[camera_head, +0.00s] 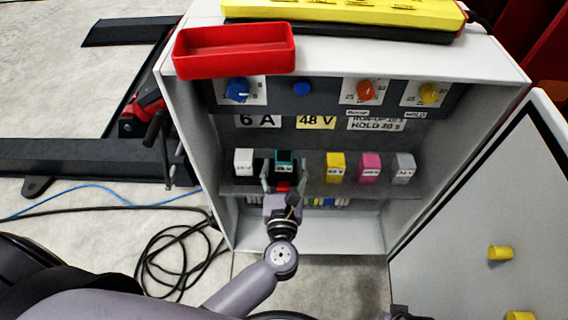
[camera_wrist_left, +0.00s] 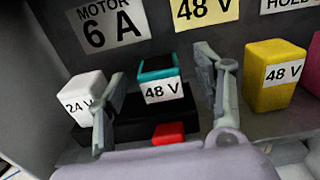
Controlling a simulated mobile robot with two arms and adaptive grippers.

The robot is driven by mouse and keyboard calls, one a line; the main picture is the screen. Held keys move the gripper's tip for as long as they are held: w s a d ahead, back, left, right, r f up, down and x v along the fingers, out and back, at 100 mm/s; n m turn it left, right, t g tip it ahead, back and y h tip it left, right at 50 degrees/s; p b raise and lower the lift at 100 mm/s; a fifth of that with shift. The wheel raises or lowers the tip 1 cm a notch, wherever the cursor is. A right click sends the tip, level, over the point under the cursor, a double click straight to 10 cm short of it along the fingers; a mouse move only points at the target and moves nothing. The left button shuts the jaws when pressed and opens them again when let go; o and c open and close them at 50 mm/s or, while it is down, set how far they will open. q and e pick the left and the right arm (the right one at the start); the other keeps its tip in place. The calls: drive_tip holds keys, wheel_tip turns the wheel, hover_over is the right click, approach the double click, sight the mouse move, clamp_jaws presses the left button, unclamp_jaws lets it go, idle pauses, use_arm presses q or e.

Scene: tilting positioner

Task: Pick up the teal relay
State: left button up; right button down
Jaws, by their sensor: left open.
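The teal relay (camera_head: 284,158) sits on a shelf inside the open cabinet, between a white relay and a yellow relay. In the left wrist view the teal relay (camera_wrist_left: 158,68) has a dark top and a "48 V" label, and it stands on a black base (camera_wrist_left: 125,118). My left gripper (camera_head: 283,180) is open in front of it. In the wrist view its fingers (camera_wrist_left: 160,95) stand wide apart, one on each side of the relay, with gaps visible. A red block (camera_wrist_left: 168,134) shows low between the fingers. My right gripper is not in view.
A white "24 V" relay (camera_wrist_left: 86,97) is close to one finger; a yellow "48 V" relay (camera_wrist_left: 274,76) is to the right. Pink (camera_head: 370,166) and grey (camera_head: 404,167) relays stand farther right. A red tray (camera_head: 235,52) is on the cabinet top. The cabinet door (camera_head: 480,200) is open at right.

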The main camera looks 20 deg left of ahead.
use_arm(q)
drive_tip(key=x, duration=0.3)
drive_tip(key=shift+w+a, duration=0.2)
drive_tip(key=shift+w, duration=0.15)
drive_tip(key=shift+c, duration=0.6)
drive_tip(key=shift+r, duration=0.1)
drive_tip(key=c, duration=1.2)
